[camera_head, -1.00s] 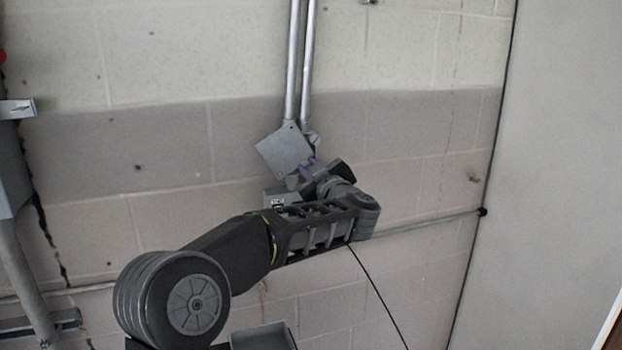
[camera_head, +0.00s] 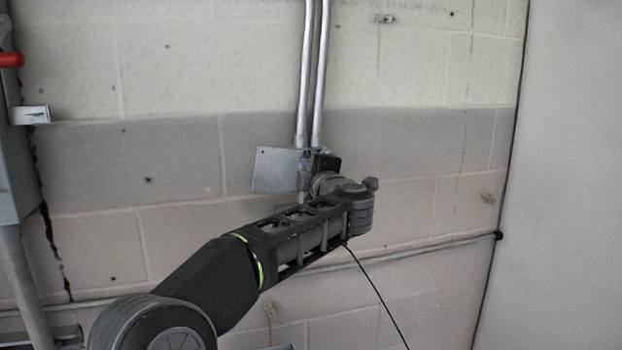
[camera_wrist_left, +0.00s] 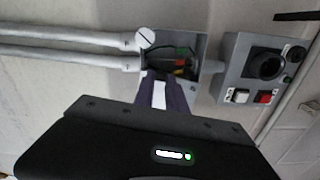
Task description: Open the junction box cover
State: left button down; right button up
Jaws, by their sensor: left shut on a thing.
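The junction box cover (camera_head: 278,170), a flat grey plate with a small hole near one corner, stands out to the left of the two conduits in the head view. My left gripper (camera_head: 308,161) is at its right end, shut on it. In the left wrist view the purple fingers of my left gripper (camera_wrist_left: 160,97) have a pale piece between them, in front of the junction box (camera_wrist_left: 196,50). The box shows open there, with red, green and dark wires inside. A slotted screw head (camera_wrist_left: 145,37) is at its edge. My right gripper is not in view.
Two metal conduits (camera_head: 312,75) run down the block wall to the box. A control box (camera_wrist_left: 262,68) with a round dark socket and white and red buttons is beside it. A horizontal pipe (camera_head: 420,247) crosses the wall. A grey cabinet (camera_head: 15,165) stands at the left.

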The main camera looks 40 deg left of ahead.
pick_arm(q)
jog(key=shift+s+a+n, duration=0.15)
jog(key=shift+n, duration=0.25)
jog(key=c, duration=1.4)
grip_release()
jog(key=shift+o, duration=0.2)
jog(key=b+v, duration=0.2)
jog(key=v, duration=0.5)
jog(key=shift+s+d, duration=0.25)
jog(key=shift+d, duration=0.1)
